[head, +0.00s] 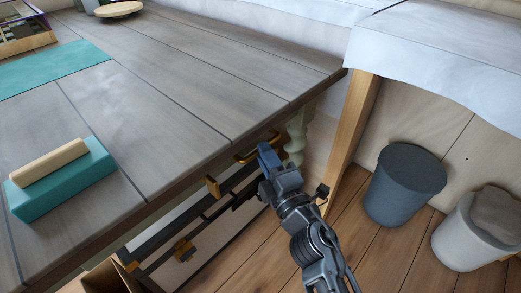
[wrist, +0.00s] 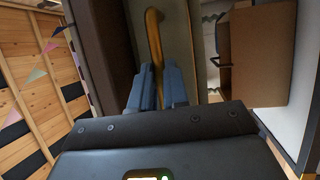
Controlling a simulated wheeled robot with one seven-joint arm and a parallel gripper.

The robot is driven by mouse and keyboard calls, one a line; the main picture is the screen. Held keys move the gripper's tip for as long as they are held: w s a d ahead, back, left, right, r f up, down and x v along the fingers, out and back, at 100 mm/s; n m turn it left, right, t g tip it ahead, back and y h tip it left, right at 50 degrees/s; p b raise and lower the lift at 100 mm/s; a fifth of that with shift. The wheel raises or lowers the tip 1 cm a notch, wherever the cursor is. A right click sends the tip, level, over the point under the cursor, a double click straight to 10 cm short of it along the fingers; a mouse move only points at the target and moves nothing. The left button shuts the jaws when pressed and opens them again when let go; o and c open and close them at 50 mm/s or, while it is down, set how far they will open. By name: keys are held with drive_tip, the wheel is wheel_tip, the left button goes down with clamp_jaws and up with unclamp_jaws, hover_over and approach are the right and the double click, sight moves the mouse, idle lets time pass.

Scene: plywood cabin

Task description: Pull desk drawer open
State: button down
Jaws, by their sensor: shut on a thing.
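The desk (head: 190,75) has a grey plank top, with drawers below its edge. My gripper (head: 266,158) is at the desk's front, just under the tabletop edge, beside a curved brass handle (head: 250,155). In the wrist view my gripper (wrist: 158,88) has its two blue fingers on either side of the brass handle (wrist: 154,35), shut on it. The pale drawer front (wrist: 178,30) shows behind the handle. How far the drawer stands open cannot be told; my arm and the desk edge hide part of it.
A teal block with a wooden top (head: 62,178) lies on the desk at left. A lower knob (head: 184,250) is on the desk front. A cardboard box (wrist: 258,55) shows at right in the wrist view. A dark bin (head: 404,187) and a pale bin (head: 465,240) stand on the floor at right.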

drive_tip(key=s+d+p, duration=0.5)
drive_tip(key=s+d, duration=0.8)
drive_tip(key=d, duration=0.4)
drive_tip(key=shift+s+d+p, duration=0.3)
drive_tip(key=shift+s, duration=0.1)
drive_tip(key=c, duration=1.1)
unclamp_jaws()
drive_tip(key=shift+v, duration=3.9)
drive_tip(key=s+d+r+m+g+h+p, duration=0.1)
drive_tip(key=s+r+m+h+p, duration=0.2)
drive_tip(key=s+r+m, duration=0.4)
drive_tip(key=s+r+m+h+p, duration=0.3)
drive_tip(key=s+r+m+p, duration=0.1)
drive_tip(key=s+r+m, duration=0.3)
drive_tip(key=s+d+r+m+g+h+p, duration=0.1)
drive_tip(key=s+r+m+h+p, duration=0.2)
drive_tip(key=s+r+m, duration=0.4)
drive_tip(key=shift+s+d+m+g+h+p, duration=0.2)
drive_tip(key=shift+s+m, duration=0.3)
drive_tip(key=shift+s, duration=0.2)
drive_tip(key=shift+s+d+m+g+h+p, duration=0.1)
drive_tip(key=shift+s+m+p, duration=0.05)
drive_tip(key=shift+s+m, duration=0.45)
